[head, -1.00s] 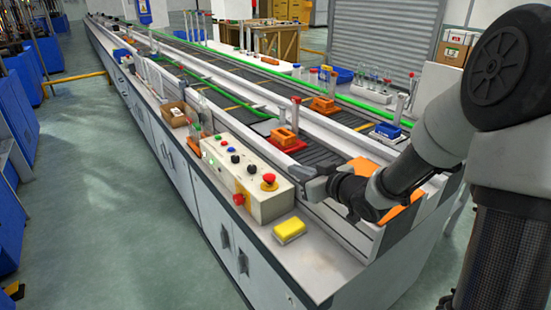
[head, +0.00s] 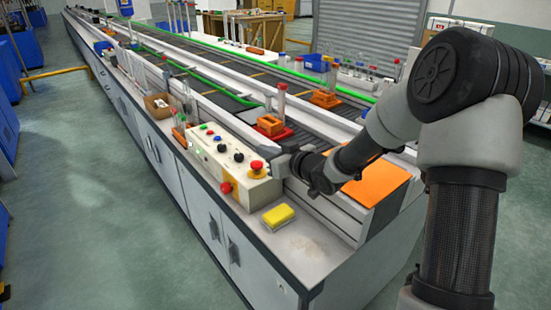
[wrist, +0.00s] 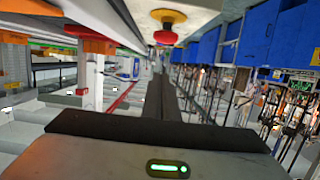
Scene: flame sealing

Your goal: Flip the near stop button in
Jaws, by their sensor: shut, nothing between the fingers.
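The control box (head: 222,158) is beige and stands on the near edge of the bench. One red stop button (head: 257,166) on a yellow collar sits on its top at the near end. A second red button (head: 225,187) sticks out low on its aisle side. My gripper (head: 281,162) is shut and empty, just right of the top button and apart from it. In the wrist view, which is upside down, a red button (wrist: 166,37) on a yellow base appears ahead of and above my gripper's dark fingers (wrist: 161,85) in the picture.
A yellow sponge (head: 278,216) lies on the bench in front of the box. An orange block on a red base (head: 270,126) stands on the conveyor behind my gripper. An orange plate (head: 375,184) lies near the conveyor's end. Small coloured buttons (head: 225,148) line the box top.

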